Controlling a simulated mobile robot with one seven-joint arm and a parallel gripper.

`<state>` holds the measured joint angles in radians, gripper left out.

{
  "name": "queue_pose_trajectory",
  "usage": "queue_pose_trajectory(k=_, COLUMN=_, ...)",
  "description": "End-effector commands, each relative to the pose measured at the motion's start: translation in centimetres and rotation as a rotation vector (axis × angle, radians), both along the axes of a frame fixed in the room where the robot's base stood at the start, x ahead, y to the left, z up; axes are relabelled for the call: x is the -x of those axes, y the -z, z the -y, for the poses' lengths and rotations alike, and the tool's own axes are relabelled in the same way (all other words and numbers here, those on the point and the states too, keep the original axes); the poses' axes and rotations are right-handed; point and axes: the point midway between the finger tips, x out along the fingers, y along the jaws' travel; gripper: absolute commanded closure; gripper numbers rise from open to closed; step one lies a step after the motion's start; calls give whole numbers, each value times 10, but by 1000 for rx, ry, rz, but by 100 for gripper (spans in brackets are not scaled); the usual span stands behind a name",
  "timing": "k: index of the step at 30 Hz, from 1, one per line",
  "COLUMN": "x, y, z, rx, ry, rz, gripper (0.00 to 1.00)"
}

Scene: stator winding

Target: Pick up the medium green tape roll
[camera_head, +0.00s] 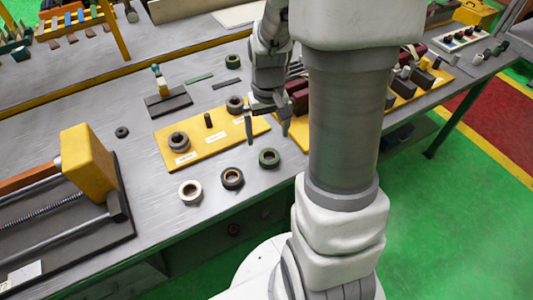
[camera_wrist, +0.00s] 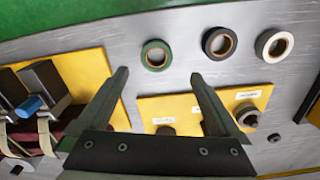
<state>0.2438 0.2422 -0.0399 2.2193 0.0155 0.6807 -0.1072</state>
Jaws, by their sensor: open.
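The green tape roll (camera_head: 269,158) lies flat on the grey bench, just in front of the yellow board. It also shows in the wrist view (camera_wrist: 156,55), at upper middle, beyond my fingertips and roughly between their lines. My gripper (camera_head: 266,128) hangs over the right end of the yellow board, behind the roll in the head view. In the wrist view my gripper (camera_wrist: 159,80) has its two fingers spread wide with nothing between them. The fingers are apart from the roll, and the roll is fully visible in both views.
A dark tape roll (camera_head: 232,178) and a white tape roll (camera_head: 190,191) lie left of the green one. The yellow board (camera_head: 208,148) holds round parts and a peg. A yellow rack (camera_head: 300,130) with dark red blocks stands to the right. Bench left of the white roll is partly clear.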

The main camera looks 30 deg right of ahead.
Motion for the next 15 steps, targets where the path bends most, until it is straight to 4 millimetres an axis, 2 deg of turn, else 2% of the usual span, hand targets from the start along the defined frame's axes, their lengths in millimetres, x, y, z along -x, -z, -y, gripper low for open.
queue_pose_trajectory(k=1, x=1, y=13, z=0, rx=-2, ry=0, rz=-6, gripper=0)
queue_pose_trajectory(k=6, x=0, y=38, z=0, rx=-1, ry=1, rz=-3, gripper=0)
queue_pose_trajectory(k=15, x=-1, y=59, z=3, rx=-1, ry=2, rz=-3, gripper=0)
